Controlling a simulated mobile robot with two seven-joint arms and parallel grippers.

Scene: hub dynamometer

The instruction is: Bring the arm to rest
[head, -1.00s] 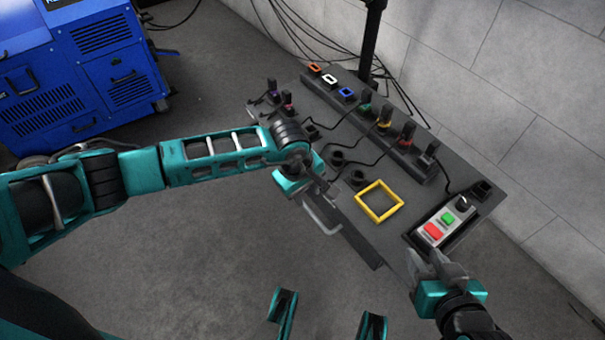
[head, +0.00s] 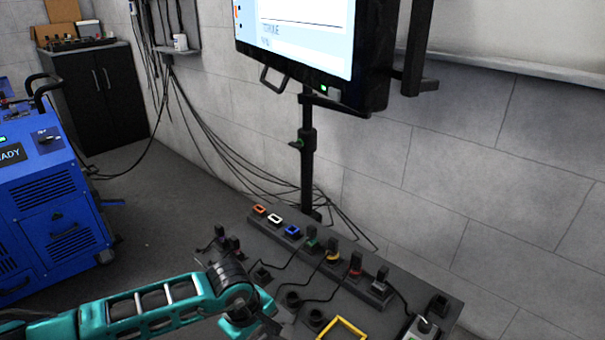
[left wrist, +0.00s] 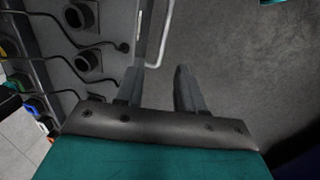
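My left arm (head: 165,305) comes in from the left in the head view, with its wrist bent down over the near-left edge of the grey panel table (head: 390,322). In the left wrist view my left gripper (left wrist: 168,75) has two dark fingers with a gap between them. Nothing is held in the gap. The left finger is close to the pale metal handle (left wrist: 160,45) on the table's edge; I cannot tell whether they touch. The grey floor lies under the right finger. My right arm and gripper are out of the head view.
The table carries black sockets, cables, coloured connectors (head: 333,256) and a yellow square frame (head: 343,330). A control box (head: 421,328) is at the lower right edge. A screen (head: 300,35) stands on a black post (head: 307,150) behind. A blue machine (head: 50,195) is at left.

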